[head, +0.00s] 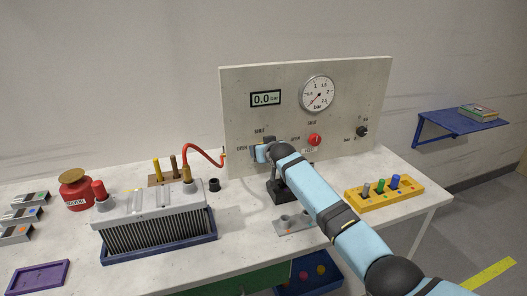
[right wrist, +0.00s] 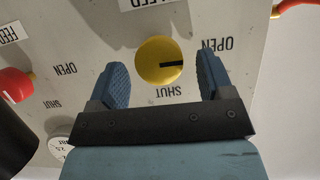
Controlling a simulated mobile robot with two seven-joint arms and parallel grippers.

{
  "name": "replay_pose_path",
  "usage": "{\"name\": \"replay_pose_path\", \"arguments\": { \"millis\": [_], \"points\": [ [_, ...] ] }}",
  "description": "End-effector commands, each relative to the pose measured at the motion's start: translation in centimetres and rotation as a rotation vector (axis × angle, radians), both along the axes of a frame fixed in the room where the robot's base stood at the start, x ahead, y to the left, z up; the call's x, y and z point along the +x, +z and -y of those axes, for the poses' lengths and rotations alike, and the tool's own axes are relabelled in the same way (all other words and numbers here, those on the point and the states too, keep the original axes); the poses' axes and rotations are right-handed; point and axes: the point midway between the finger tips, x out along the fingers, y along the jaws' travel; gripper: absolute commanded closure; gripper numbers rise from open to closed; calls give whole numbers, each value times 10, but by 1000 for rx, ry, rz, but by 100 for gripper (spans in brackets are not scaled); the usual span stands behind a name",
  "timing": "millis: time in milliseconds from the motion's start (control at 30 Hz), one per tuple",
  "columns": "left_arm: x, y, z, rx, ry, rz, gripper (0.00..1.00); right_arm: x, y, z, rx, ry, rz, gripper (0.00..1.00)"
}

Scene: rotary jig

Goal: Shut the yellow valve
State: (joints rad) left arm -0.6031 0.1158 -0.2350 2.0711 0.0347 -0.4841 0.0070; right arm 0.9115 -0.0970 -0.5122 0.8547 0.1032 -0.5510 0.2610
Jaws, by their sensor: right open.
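The yellow valve (right wrist: 158,60) is a round knob on the grey panel, seen close in the right wrist view. Its black mark points right, toward the side of the OPEN label (right wrist: 217,44); the SHUT label (right wrist: 178,91) is below it in that view. My right gripper (right wrist: 161,70) is open, with one blue finger on each side of the knob and gaps between fingers and knob. In the head view my right gripper (head: 260,152) is at the panel's lower left and hides the yellow valve. My left gripper is not in view.
The panel (head: 240,90) also carries a red knob (head: 315,140), a black knob (head: 362,131), a round gauge (head: 318,94) and a display (head: 265,98) reading 0.0 bar. A finned unit (head: 155,225), a red pot (head: 76,190) and a yellow block (head: 375,199) stand on the bench.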

Motion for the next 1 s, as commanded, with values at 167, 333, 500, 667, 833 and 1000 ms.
{"name": "replay_pose_path", "arguments": {
  "millis": [167,333,500,667,833,1000],
  "points": [
    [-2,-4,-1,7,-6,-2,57,8,-4,-3,0,0,0,26],
    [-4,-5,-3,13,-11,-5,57,10,-4,-3,0,0,0,26],
    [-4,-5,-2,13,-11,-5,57,9,-4,-3,0,0,0,31],
    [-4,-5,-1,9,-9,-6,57,9,-4,-3,0,0,0,68],
    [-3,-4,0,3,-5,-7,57,9,-4,-3,2,0,-1,75],
    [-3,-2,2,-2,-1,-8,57,9,-4,-3,30,0,-11,75]
  ]
}}
